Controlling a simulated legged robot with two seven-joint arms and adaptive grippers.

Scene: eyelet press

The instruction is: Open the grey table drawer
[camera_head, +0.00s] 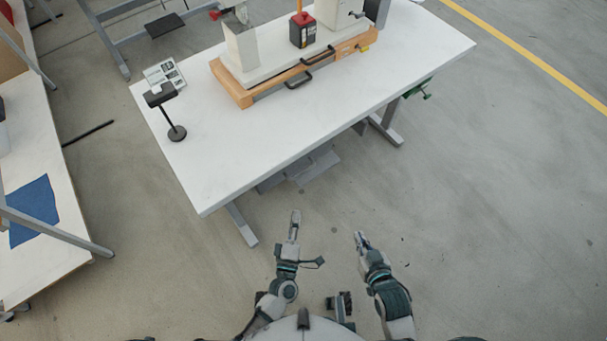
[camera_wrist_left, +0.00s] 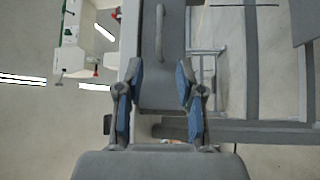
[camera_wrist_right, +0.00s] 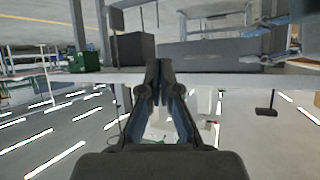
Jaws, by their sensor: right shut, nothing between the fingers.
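The grey drawer (camera_wrist_left: 160,90) shows in the left wrist view, with a grey bar handle (camera_wrist_left: 160,35) on its front. In the head view the white tabletop hides most of what is under it. In the right wrist view a long grey box, seemingly the drawer (camera_wrist_right: 205,53), hangs at the table's underside. My left gripper (camera_head: 295,215) is in front of the table, apart from it; in its wrist view (camera_wrist_left: 158,72) the fingers are spread and empty, with the handle beyond the tips. My right gripper (camera_head: 359,236) is to its right, shut and empty, also short of the table.
The white table (camera_head: 225,165) carries an orange-edged base (camera_head: 242,97) with black handles, a red-and-black container (camera_head: 303,30) and a black stand (camera_head: 176,132). Another table (camera_head: 45,262) with a blue cloth stands at left. The floor at right is clear.

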